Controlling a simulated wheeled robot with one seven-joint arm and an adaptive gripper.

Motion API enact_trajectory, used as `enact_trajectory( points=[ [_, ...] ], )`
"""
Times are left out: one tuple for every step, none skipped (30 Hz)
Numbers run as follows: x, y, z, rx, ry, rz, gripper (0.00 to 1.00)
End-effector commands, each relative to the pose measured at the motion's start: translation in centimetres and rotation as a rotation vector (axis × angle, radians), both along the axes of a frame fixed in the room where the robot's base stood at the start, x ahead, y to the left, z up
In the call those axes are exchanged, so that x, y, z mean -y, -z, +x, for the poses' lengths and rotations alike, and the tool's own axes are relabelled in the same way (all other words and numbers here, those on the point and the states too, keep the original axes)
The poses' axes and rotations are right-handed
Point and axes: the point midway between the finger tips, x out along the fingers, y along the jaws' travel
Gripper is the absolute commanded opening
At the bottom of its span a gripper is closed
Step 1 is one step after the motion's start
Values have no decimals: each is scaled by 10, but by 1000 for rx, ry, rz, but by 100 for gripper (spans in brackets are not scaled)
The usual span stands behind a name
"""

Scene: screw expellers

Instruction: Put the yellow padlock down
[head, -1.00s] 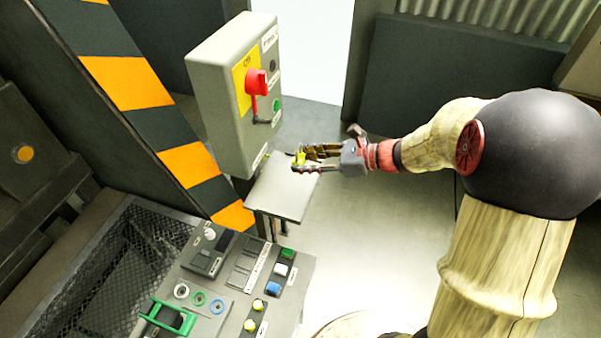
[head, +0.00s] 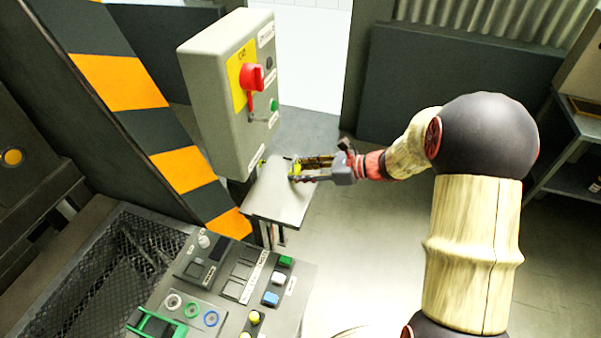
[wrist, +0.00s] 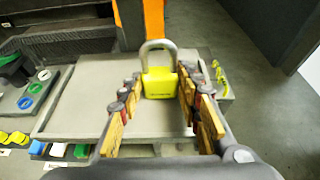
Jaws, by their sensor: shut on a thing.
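The yellow padlock (wrist: 160,83) with its grey shackle stands upright between the fingers of my gripper (wrist: 160,92) in the wrist view. The gripper is shut on it. In the head view the padlock (head: 296,170) is a small yellow patch at the fingertips of my gripper (head: 300,170). Both are at the small grey shelf (head: 275,205) below the switch box. In the wrist view the shelf (wrist: 75,110) spreads beneath and around the padlock. I cannot tell whether the padlock touches it.
The grey switch box (head: 215,100) with a red rotary handle (head: 251,78) stands just left of the gripper. A control panel (head: 225,285) with coloured buttons is in front of the shelf. A yellow item (wrist: 220,78) lies at the shelf's right edge. Open floor is to the right.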

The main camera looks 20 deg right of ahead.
Motion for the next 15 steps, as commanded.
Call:
enact_trajectory(
  points=[
    [0, -1, 0, 0, 0, 0, 7],
    [0, -1, 0, 0, 0, 0, 7],
    [0, -1, 0, 0, 0, 0, 7],
    [0, 0, 0, 0, 0, 0, 7],
    [0, 1, 0, 0, 0, 0, 7],
    [0, 2, 0, 0, 0, 0, 7],
    [0, 3, 0, 0, 0, 0, 35],
    [0, 2, 0, 0, 0, 0, 36],
    [0, 2, 0, 0, 0, 0, 39],
    [0, 2, 0, 0, 0, 0, 40],
    [0, 2, 0, 0, 0, 0, 42],
    [0, 2, 0, 0, 0, 0, 44],
    [0, 2, 0, 0, 0, 0, 46],
    [0, 2, 0, 0, 0, 0, 48],
    [0, 2, 0, 0, 0, 0, 50]
  ],
)
